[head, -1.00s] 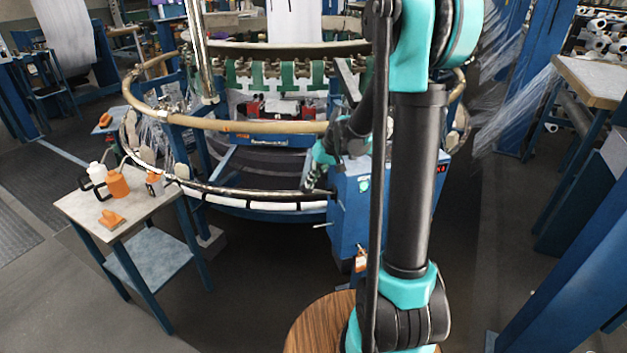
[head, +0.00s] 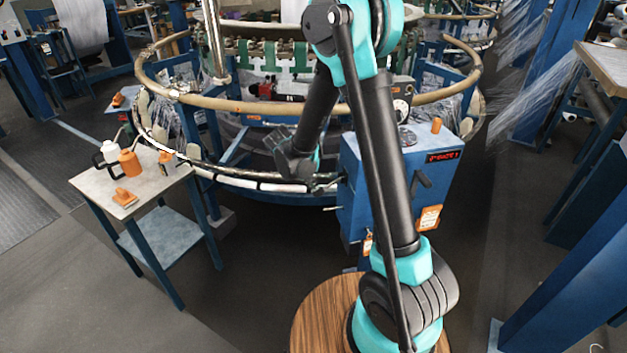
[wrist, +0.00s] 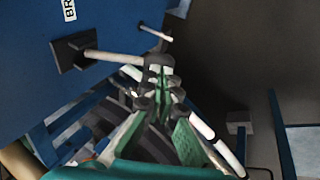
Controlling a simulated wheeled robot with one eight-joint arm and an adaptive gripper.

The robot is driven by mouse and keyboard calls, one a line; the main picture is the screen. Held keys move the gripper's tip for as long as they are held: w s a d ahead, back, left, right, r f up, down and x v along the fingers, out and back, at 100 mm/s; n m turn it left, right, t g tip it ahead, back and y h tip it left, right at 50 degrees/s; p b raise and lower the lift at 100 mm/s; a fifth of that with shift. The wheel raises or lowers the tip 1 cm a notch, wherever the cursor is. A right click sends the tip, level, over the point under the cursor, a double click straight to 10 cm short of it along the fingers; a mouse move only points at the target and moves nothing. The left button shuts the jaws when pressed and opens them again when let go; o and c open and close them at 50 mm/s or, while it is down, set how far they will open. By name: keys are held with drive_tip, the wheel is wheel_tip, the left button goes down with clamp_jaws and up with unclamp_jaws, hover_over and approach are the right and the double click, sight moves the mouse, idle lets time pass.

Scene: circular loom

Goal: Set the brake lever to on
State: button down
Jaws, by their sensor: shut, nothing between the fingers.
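The blue control box (head: 362,200) stands right of centre in the head view, partly behind my arm. Below that label, a pale lever rod (wrist: 115,56) sticks out from a dark square mount (wrist: 72,52). My gripper (wrist: 161,78) is shut and empty, its green-padded fingers meeting close to the rod's outer end. I cannot tell whether they touch it. In the head view my gripper (head: 322,182) is small beside the box's left side.
A thin pale rod (wrist: 155,33) juts out beyond the lever. The loom's ring (head: 235,178) passes close to my gripper. The box also has a red display (head: 442,156) and a dark handle (head: 421,182). A side table (head: 95,187) with bottles stands left.

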drive_tip(key=shift+d+f, duration=0.1)
drive_tip(key=shift+f, duration=0.5)
drive_tip(key=shift+f, duration=0.1)
drive_tip(key=a+v, duration=0.1)
drive_tip(key=v, duration=1.3)
drive_tip(key=shift+f, duration=0.2)
drive_tip(key=shift+s, duration=0.1)
